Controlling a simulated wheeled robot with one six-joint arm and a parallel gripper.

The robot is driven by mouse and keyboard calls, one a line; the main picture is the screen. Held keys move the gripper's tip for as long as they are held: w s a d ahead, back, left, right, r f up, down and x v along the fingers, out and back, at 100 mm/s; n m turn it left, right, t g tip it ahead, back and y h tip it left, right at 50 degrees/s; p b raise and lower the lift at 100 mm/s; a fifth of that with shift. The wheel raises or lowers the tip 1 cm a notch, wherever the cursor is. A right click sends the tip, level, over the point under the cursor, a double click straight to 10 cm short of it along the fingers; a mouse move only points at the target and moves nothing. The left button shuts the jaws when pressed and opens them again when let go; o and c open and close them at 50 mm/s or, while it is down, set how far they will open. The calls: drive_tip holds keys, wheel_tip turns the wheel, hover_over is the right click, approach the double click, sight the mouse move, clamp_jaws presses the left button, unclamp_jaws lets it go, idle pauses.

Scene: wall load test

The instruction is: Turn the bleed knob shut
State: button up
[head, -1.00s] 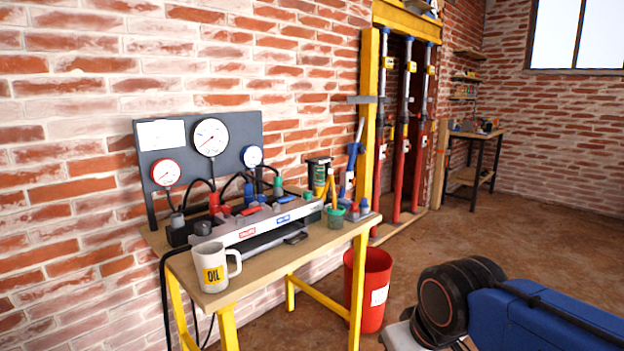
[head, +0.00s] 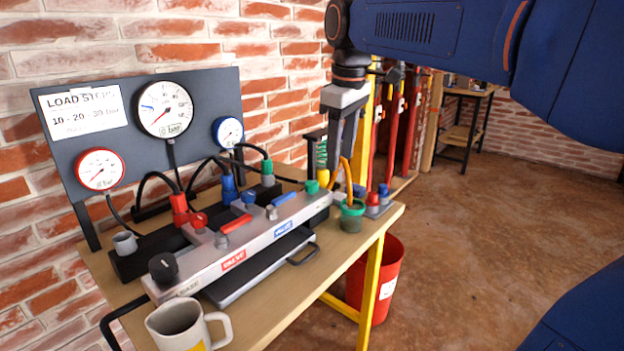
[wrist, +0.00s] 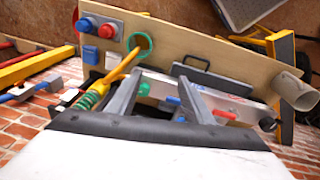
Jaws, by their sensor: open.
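A grey valve manifold (head: 235,250) lies along the bench. No readable label tells me which is the bleed knob. My gripper (head: 339,152) points down above the far right end, its fingers open and empty. In the wrist view, the green knob (wrist: 144,89) shows between the spread fingers (wrist: 158,85); contact cannot be judged. The black knob (wrist: 268,124) is off to the right.
A mug (head: 187,326) stands at the near edge. Gauges on a dark panel (head: 150,125) and black hoses stand behind. A red bin (head: 378,285) is right.

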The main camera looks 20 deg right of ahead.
sight(312, 183)
drive_tip(key=w+a+r+n+g, duration=0.1)
drive_tip(key=w+a+r+n, duration=0.15)
drive_tip(key=w, duration=0.25)
drive_tip(key=w+a+r+n, duration=0.1)
drive_tip(key=w+r+n, duration=0.1)
drive_tip(key=w+r, duration=0.3)
drive_tip(key=shift+m, duration=0.25)
drive_tip(key=f, duration=1.2)
drive_tip(key=w+f, duration=0.1)
drive_tip(key=f, duration=0.5)
drive_tip(key=shift+d+f, duration=0.15)
drive_tip(key=shift+f, duration=0.25)
drive_tip(key=c, duration=1.1)
